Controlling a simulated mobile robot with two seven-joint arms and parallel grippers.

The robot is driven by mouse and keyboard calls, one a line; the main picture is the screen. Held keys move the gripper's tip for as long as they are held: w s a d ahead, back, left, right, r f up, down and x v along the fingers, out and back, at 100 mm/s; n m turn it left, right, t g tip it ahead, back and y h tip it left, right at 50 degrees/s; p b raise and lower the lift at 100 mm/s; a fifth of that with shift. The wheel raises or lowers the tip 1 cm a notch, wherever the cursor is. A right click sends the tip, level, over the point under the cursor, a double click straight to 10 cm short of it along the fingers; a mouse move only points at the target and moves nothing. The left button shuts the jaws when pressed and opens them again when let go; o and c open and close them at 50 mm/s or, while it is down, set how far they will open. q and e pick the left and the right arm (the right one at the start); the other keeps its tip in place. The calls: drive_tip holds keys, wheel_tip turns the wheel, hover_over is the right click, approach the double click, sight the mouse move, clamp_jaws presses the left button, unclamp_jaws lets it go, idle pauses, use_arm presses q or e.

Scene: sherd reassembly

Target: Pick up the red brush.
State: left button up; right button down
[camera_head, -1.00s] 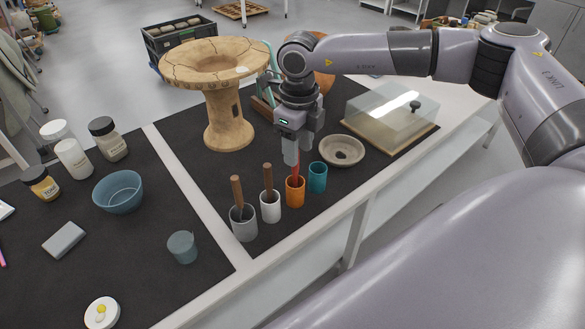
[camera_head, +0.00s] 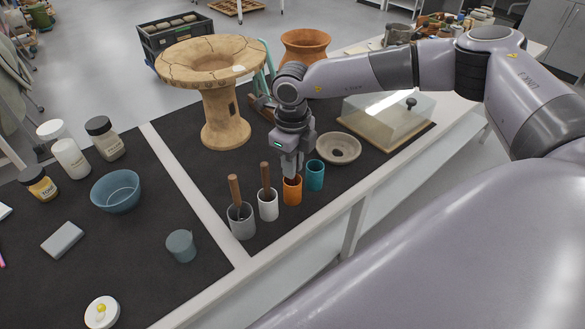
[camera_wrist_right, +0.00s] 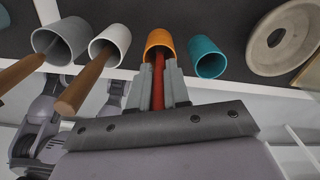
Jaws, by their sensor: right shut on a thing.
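The red brush (camera_wrist_right: 158,80) stands in the orange cup (camera_head: 292,192), its lower end inside the cup. In the right wrist view the red handle runs from the orange cup (camera_wrist_right: 159,41) up between my fingers. My right gripper (camera_head: 291,170) is directly above the orange cup and shut on the red handle; in the right wrist view its fingers (camera_wrist_right: 162,88) are on either side of it. In the head view the gripper hides most of the brush. My left gripper is not in view.
A grey cup (camera_head: 241,222) and a white cup (camera_head: 268,206) with wooden-handled tools stand left of the orange cup. A teal cup (camera_head: 315,176) is close on its right. A stone bowl (camera_head: 340,149), a glass-covered case (camera_head: 385,118) and a large pedestal vessel (camera_head: 224,125) stand farther back.

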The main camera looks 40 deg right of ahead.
drive_tip(key=shift+r, duration=0.1)
wheel_tip(320, 180, up, 20)
drive_tip(key=shift+b, duration=0.4)
idle(0.3)
